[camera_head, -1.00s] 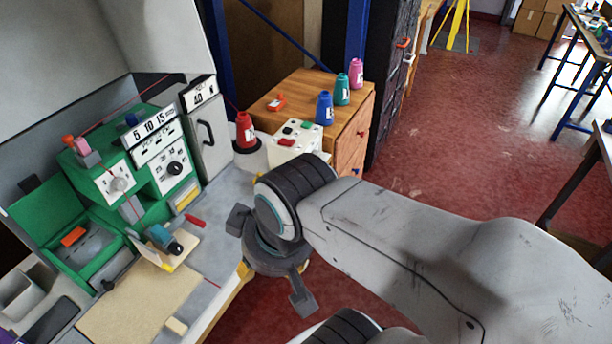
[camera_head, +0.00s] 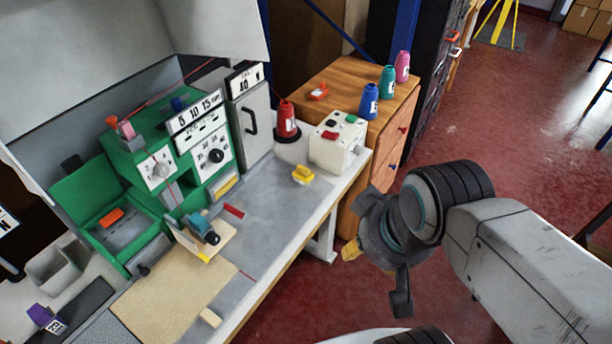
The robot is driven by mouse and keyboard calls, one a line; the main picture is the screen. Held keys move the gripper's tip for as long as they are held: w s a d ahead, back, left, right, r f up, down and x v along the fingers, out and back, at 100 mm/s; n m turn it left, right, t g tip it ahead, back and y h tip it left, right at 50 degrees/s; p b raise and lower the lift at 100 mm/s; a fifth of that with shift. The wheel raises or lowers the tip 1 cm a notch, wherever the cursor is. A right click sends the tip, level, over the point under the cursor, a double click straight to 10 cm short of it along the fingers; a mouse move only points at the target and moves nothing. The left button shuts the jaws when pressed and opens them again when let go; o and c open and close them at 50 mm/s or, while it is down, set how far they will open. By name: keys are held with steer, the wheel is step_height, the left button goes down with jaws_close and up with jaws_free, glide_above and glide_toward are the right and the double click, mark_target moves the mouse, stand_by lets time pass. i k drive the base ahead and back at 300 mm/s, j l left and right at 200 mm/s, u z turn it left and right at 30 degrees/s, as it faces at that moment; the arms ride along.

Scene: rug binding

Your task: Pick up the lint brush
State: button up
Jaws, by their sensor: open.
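I cannot tell for sure which small object is the lint brush. A small yellow piece (camera_head: 303,174) lies on the grey bench top, in front of the white button box. A small red bar (camera_head: 233,211) lies farther left, and a beige block (camera_head: 210,318) lies near the bench's front edge. An orange item (camera_head: 111,217) lies in the green machine's open tray. My gripper (camera_head: 376,277) is open and empty, pointing down over the floor just right of the bench edge, apart from all of these.
The green machine (camera_head: 158,170) stands at the bench's back left. A red thread cone (camera_head: 287,120) and the white button box (camera_head: 338,143) stand at its right end. Several cones and an orange item (camera_head: 318,91) top the wooden cabinet (camera_head: 345,80). Red floor (camera_head: 480,140) is open at right.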

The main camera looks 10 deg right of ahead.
mark_target(303, 176)
steer(key=u, duration=0.95)
steer(key=z, duration=0.95)
steer(key=i+l+u, duration=0.1)
steer(key=u, duration=0.35)
steer(key=i+l+u, duration=0.15)
steer(key=u, duration=0.35)
steer(key=i+l+u, duration=0.1)
steer(key=l+u, duration=0.15)
steer(key=u, duration=0.2)
steer(key=l+u, duration=0.25)
steer(key=u, duration=0.2)
steer(key=l+u, duration=0.25)
steer(key=u, duration=0.2)
steer(key=l+u, duration=0.25)
steer(key=u, duration=0.25)
steer(key=l+u, duration=0.25)
steer(key=u, duration=0.2)
steer(key=k+l+u, duration=0.15)
steer(key=u, duration=0.3)
